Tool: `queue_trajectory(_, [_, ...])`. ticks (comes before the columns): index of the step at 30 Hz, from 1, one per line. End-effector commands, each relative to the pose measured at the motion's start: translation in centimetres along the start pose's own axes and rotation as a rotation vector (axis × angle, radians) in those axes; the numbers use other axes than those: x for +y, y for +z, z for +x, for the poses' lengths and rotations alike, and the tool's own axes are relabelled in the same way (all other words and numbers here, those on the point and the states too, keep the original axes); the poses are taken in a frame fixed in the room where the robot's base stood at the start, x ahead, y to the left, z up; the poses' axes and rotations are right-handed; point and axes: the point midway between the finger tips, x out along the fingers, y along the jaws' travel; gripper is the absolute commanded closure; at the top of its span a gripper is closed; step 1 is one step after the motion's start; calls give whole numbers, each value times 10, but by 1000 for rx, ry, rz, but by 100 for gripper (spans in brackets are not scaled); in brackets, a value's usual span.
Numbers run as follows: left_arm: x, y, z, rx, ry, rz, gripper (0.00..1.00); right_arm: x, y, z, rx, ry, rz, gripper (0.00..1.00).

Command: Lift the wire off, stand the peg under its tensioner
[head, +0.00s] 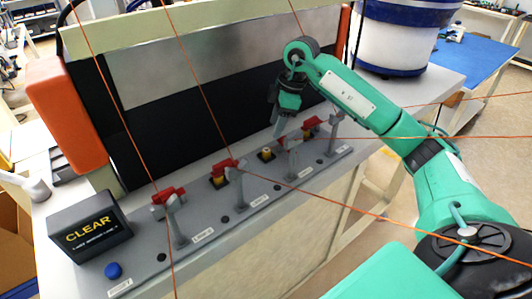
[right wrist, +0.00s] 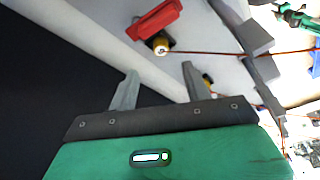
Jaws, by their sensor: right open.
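A grey panel (head: 215,237) holds a row of stations with grey posts, yellow pegs and red tensioners. Red tensioners show at the left (head: 168,195), the middle (head: 226,166) and the far right (head: 310,123). A yellow peg (head: 266,154) stands by the third post (head: 292,158), with no red part visible there. Thin orange wires (head: 200,85) cross the view. My right gripper (head: 279,128) is above this part of the panel. In the right wrist view its fingers (right wrist: 158,84) are open and empty; ahead are a red tensioner (right wrist: 154,18) and brass peg (right wrist: 160,46) with an orange wire (right wrist: 205,53). My left gripper is out of view.
A black CLEAR box (head: 90,229) and a blue button (head: 113,270) are at the panel's left end. A dark backboard (head: 165,130) rises behind the panel. A white and blue bowl feeder (head: 398,38) stands at the back right.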

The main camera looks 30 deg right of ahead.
Motion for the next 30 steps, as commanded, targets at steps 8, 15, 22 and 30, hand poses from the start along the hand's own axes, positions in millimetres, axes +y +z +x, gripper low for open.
queue_trajectory(8, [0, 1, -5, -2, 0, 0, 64, 0, 0, 32, 0, 0, 0, 51])
queue_trajectory(15, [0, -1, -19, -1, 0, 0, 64, -4, -2, 56, -2, -5, 0, 51])
queue_trajectory(22, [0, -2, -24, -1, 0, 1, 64, -3, -2, 82, 0, 0, -1, 51])
queue_trajectory(30, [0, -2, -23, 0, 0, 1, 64, -3, -1, 84, 0, 1, -1, 56])
